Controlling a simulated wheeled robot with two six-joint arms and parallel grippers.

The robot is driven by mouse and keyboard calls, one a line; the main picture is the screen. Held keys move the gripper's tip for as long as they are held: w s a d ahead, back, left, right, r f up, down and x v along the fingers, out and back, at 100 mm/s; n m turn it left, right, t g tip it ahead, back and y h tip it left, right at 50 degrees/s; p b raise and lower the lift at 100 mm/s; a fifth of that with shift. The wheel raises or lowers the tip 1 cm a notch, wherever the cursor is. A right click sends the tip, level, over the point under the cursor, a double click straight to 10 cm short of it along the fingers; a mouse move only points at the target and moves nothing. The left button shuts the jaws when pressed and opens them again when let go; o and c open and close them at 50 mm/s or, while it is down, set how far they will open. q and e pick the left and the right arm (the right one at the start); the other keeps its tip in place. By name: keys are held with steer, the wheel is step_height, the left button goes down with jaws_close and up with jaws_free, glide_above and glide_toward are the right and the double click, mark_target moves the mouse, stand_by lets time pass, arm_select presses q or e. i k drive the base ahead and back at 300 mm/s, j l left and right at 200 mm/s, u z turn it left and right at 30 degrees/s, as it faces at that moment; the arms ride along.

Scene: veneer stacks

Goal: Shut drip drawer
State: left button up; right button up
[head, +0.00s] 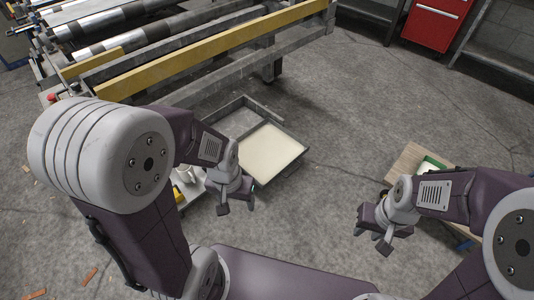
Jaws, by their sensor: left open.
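The drip drawer (291,171) is a shallow grey metal tray with a flat cream-coloured surface inside. It sits low at floor level in the middle of the head view, out in front of the roller machine. A grey frame or tray section (232,108) adjoins it on the machine side. My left gripper (236,208) is open and empty, near the drawer's lower left corner in the picture. It appears above the floor and apart from the drawer, and my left wrist covers part of the drawer's left side. My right gripper (372,240) appears open and empty, well right of the drawer.
The roller machine (190,52) with a yellow rail fills the upper left. A wooden-topped surface (403,165) with a green-edged tray (431,164) is at right. A red cabinet (435,22) stands at the back. Floor right of the drawer is clear.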

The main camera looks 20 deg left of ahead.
mark_target(268, 149)
steer(key=i+j+u, duration=0.25)
steer(key=i, duration=0.55)
steer(key=i+j+u, duration=0.1)
steer(key=i+u, duration=0.15)
steer(key=i, duration=0.55)
